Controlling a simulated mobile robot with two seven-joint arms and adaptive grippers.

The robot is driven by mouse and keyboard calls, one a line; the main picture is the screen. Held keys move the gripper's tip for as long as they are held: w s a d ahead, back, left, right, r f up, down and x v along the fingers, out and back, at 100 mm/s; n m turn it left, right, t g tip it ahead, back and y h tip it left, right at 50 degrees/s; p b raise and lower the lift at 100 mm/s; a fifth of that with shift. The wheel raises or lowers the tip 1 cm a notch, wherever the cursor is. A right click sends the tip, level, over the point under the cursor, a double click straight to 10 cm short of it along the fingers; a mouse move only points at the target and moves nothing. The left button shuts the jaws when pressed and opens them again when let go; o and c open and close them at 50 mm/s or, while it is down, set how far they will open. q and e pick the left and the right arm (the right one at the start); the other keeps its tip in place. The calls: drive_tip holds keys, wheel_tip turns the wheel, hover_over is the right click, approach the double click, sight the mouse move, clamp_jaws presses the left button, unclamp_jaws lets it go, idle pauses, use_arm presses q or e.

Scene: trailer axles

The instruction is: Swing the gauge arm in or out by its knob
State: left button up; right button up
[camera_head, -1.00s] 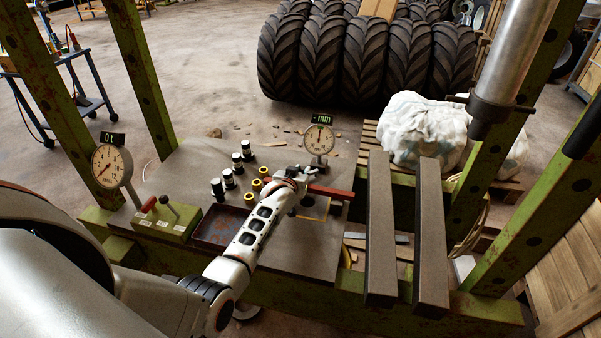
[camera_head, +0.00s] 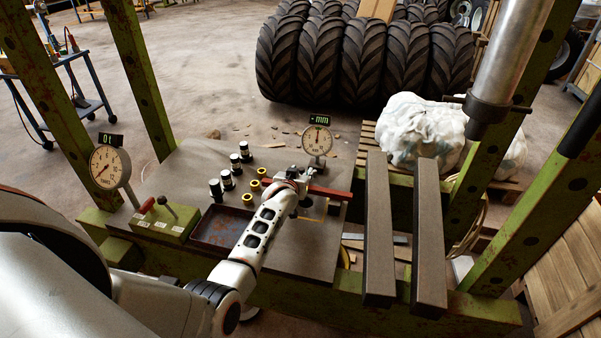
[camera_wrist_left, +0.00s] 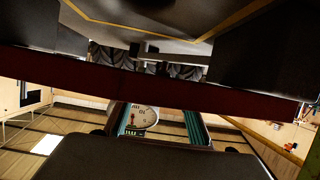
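The gauge arm looks to be the red bar (camera_head: 332,192) lying over the grey bench plate; a red bar (camera_wrist_left: 140,88) also crosses the whole left wrist view close to the camera. My left gripper (camera_head: 304,198) is at this bar, over its middle, pointing down at the plate. My wrist hides the knob and most of the fingers, so I cannot tell whether they are open or touching it. The mm dial gauge (camera_head: 317,140) stands behind the bar; it shows upside down in the wrist view (camera_wrist_left: 140,120). My right gripper is not in view.
A second dial (camera_head: 109,168) and a green lever box (camera_head: 163,222) stand at left. A dark tray (camera_head: 222,228), several black-and-white cylinders (camera_head: 227,181) and yellow rings (camera_head: 254,186) lie left of my arm. Two grey beams (camera_head: 378,230) and green posts (camera_head: 540,170) stand right.

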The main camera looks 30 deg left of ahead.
use_arm(q)
drive_tip(key=v, duration=1.2)
idle(0.3)
